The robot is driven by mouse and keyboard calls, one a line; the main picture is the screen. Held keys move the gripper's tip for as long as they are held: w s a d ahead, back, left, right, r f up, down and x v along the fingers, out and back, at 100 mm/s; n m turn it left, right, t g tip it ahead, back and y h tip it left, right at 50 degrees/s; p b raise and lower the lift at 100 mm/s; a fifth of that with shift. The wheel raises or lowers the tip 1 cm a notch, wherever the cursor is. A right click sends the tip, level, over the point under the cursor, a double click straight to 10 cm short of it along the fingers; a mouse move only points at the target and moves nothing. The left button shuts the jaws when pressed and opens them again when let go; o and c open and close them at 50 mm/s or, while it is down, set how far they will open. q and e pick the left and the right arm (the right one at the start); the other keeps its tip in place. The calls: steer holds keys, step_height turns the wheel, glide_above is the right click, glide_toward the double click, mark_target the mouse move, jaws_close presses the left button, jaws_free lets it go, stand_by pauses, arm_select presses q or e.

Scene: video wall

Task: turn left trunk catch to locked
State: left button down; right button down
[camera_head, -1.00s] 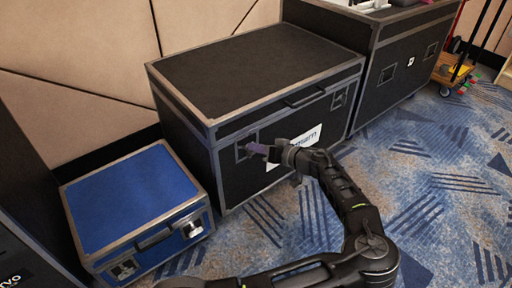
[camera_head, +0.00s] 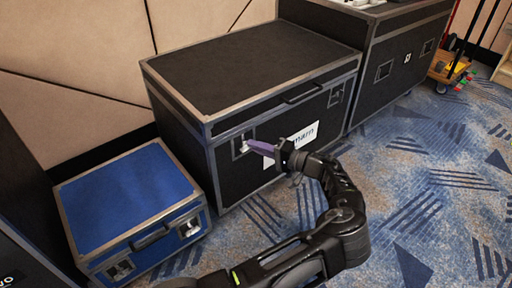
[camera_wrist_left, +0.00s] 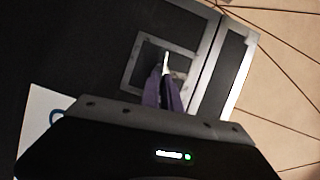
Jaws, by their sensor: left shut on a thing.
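The large black trunk (camera_head: 255,70) stands against the wall with its lid closed. Its left catch (camera_head: 242,147) sits in a recessed metal plate on the front face. My left gripper (camera_head: 250,146) has purple fingers that reach the catch from the right. In the left wrist view, the fingers (camera_wrist_left: 163,92) are close together on a pale metal tab of the catch (camera_wrist_left: 167,62), inside its grey frame. The fingers hide part of the catch, and I cannot tell its exact angle. The right catch (camera_head: 336,95) is farther along the front. My right gripper is not in view.
A blue case (camera_head: 125,195) stands on the floor left of the trunk. Another black case (camera_head: 400,55) stands to the right, with a yellow trolley (camera_head: 452,70) beyond. A white label (camera_head: 300,140) is on the trunk front. Carpet in front is open.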

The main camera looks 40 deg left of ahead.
arm_select(q)
steer(key=shift+a+f+m+y, duration=0.1)
steer(key=shift+a+m+y, duration=0.2)
steer(key=shift+m, duration=0.4)
steer(key=c, duration=1.7)
jaws_free()
steer(key=shift+o, duration=0.6)
steer(key=shift+s+a, duration=0.1)
steer(key=shift+s, duration=0.05)
steer(key=d+p, duration=0.1)
steer(key=d, duration=0.6)
steer(key=shift+w+d, duration=0.4)
steer(key=shift+w, duration=0.05)
steer(key=shift+f, duration=0.1)
